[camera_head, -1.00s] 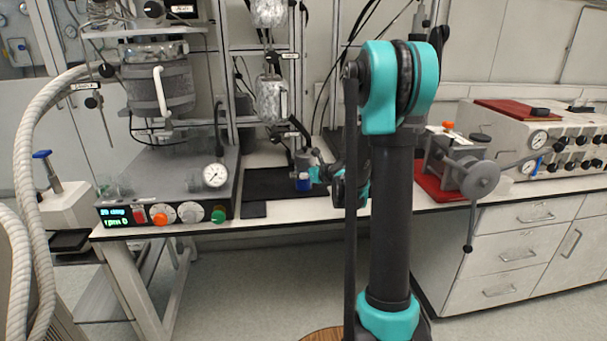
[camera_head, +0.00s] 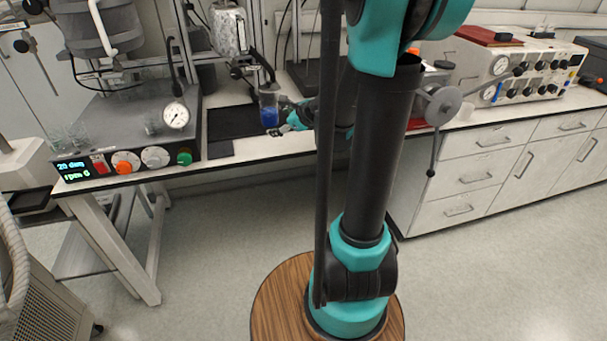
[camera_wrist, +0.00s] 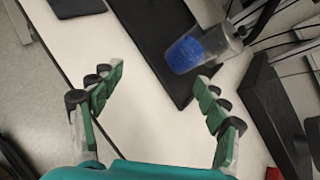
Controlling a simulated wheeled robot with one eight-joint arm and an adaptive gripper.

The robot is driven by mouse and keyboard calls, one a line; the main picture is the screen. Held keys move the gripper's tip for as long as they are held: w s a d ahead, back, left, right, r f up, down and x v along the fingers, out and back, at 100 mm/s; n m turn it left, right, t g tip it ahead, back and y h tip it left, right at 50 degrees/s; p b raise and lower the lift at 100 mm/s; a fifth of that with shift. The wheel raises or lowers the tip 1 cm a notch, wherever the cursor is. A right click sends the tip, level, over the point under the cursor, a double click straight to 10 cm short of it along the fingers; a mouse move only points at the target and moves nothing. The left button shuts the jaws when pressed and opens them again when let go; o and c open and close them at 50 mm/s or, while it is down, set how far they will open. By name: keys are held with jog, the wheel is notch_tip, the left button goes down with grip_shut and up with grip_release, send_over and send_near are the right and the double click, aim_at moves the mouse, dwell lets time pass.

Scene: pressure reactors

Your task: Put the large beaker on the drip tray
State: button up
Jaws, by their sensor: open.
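The large beaker (camera_head: 269,112) is clear, with blue liquid in its lower part. It stands at the right end of a flat black tray (camera_head: 232,121), which looks like the drip tray, on the white bench. In the wrist view the beaker (camera_wrist: 199,49) lies just beyond the right fingertips and overlaps the edge of the black tray (camera_wrist: 150,30). I cannot tell exactly what its base rests on. My gripper (camera_wrist: 158,82) is open and empty, its green-padded fingers spread wide over bare white bench. In the head view my gripper (camera_head: 291,116) is beside the beaker's right side, partly hidden.
A grey stirrer unit (camera_head: 130,125) with a gauge and knobs stands left of the tray. A small dark pad (camera_head: 220,149) lies at the bench's front edge. Hoses and a metal frame rise behind the beaker. A white control box (camera_head: 520,70) is at the right.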

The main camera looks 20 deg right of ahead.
jog(key=s+f+n+g+h, duration=0.1)
jog(key=s+f+n, duration=0.3)
jog(key=s+n, duration=0.4)
jog(key=s+d+f+n+g+h, duration=0.1)
jog(key=s+f+n+g+h, duration=0.1)
jog(key=s+n, duration=0.7)
jog(key=s+d+f+n+g+h, duration=0.1)
jog(key=s+f+n+g+h, duration=0.1)
jog(key=s+f+n, duration=0.3)
jog(key=s+n+g, duration=0.1)
jog(key=s+n, duration=0.2)
jog(key=s, duration=0.1)
jog(key=shift+s+d+f, duration=0.2)
jog(key=shift+d+f, duration=0.05)
jog(key=shift+f, duration=0.15)
